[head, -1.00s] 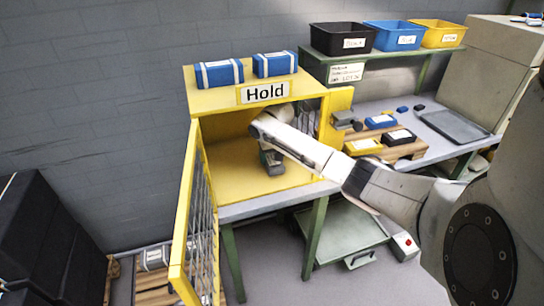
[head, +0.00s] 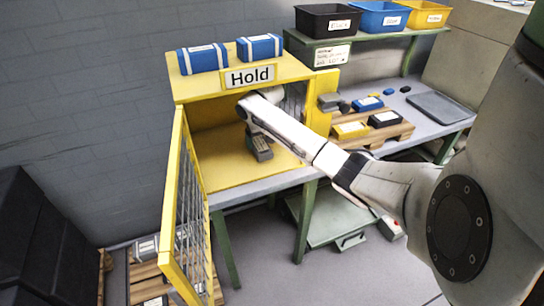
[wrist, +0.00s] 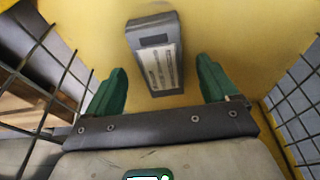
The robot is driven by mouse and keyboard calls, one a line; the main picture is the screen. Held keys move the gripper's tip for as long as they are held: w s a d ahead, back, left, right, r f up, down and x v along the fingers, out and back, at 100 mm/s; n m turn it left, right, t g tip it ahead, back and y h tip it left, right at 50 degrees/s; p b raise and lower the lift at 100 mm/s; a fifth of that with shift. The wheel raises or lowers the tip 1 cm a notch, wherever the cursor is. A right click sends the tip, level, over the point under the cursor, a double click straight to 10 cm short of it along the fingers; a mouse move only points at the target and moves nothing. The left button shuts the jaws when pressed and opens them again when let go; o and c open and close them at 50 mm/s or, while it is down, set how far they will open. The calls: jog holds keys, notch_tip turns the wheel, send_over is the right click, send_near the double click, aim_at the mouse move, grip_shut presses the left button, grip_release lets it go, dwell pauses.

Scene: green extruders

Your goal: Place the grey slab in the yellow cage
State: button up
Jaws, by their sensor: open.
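The yellow cage (head: 222,170) stands on a table with its mesh door (head: 187,215) swung open toward me. My gripper (wrist: 160,66) is inside the cage, its two green fingers spread apart. The grey slab (wrist: 155,55), with a pale label and a dark patch, shows beyond and between the fingertips in the wrist view. It appears to rest on the yellow cage floor, with gaps to both fingers. In the head view the slab (head: 263,154) shows below my wrist, where the fingers are hard to make out.
Mesh walls (wrist: 295,110) flank my gripper on both sides. Two blue boxes (head: 203,59) lie on the cage roof. To the right are a pallet with small boxes (head: 385,119), a grey tray (head: 440,108) and a shelf of bins (head: 382,17). Dark crates (head: 40,245) stand at left.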

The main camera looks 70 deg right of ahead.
jog(key=s+a, duration=0.3)
jog(key=a, duration=0.1)
jog(key=s+a, duration=0.4)
jog(key=shift+w, duration=0.1)
dwell(0.3)
